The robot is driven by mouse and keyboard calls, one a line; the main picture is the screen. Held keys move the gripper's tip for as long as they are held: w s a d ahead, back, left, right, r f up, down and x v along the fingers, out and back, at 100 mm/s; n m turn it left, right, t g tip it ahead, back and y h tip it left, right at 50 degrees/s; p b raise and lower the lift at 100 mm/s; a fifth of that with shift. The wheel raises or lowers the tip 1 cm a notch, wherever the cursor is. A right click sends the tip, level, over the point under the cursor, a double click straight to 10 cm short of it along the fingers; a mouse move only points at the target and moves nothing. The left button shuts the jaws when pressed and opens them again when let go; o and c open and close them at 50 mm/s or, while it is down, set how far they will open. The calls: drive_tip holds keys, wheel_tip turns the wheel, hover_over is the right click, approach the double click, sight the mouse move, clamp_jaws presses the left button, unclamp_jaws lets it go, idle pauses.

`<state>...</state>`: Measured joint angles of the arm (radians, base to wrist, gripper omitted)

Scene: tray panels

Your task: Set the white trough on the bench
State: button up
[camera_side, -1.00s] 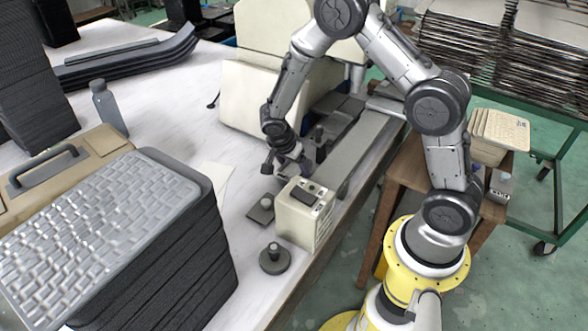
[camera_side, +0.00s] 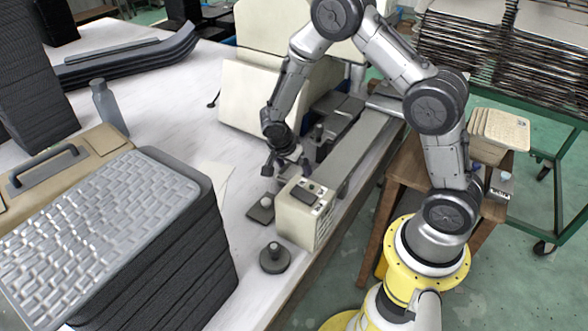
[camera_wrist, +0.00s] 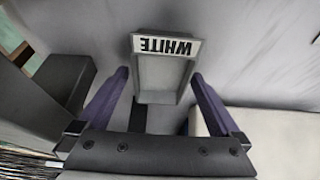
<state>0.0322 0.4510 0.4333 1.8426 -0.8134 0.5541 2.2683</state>
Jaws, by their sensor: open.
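The white trough (camera_wrist: 165,75) shows in the wrist view as a pale open box with a label reading WHITE, upside down, on its far rim. It rests on the pale bench top (camera_wrist: 235,60). My gripper (camera_wrist: 160,76) is open, its two purple fingers apart on either side of the trough's near part. I cannot tell whether they touch it. In the side view my gripper (camera_side: 285,166) is low over the bench (camera_side: 165,110), behind the cream machine box. The trough cannot be made out clearly there.
The cream machine box (camera_side: 303,215) and a grey rail (camera_side: 357,150) stand close to my gripper. A small plate with a knob (camera_side: 262,210) and a round knobbed weight (camera_side: 274,260) lie nearby. Stacked grey trays (camera_side: 150,240) fill the front left. A labelled container (camera_side: 501,186) sits on the wooden stand.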

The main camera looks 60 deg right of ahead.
drive_tip(key=v, duration=1.2)
drive_tip(key=s+a+r+n+t+y, duration=0.2)
drive_tip(key=s+r+n+t, duration=0.1)
drive_tip(key=s+r+n, duration=0.7)
drive_tip(key=s+a+r+n+t+y, duration=0.1)
drive_tip(key=s+r+n, duration=0.1)
drive_tip(key=s+n, duration=0.2)
drive_tip(key=s+a+r+n+t+y, duration=0.1)
drive_tip(key=s+a+r+n, duration=0.1)
drive_tip(key=s, duration=0.6)
drive_tip(key=shift+r+n+t, duration=0.3)
drive_tip(key=shift+r+n, duration=0.55)
drive_tip(key=shift+n, duration=0.15)
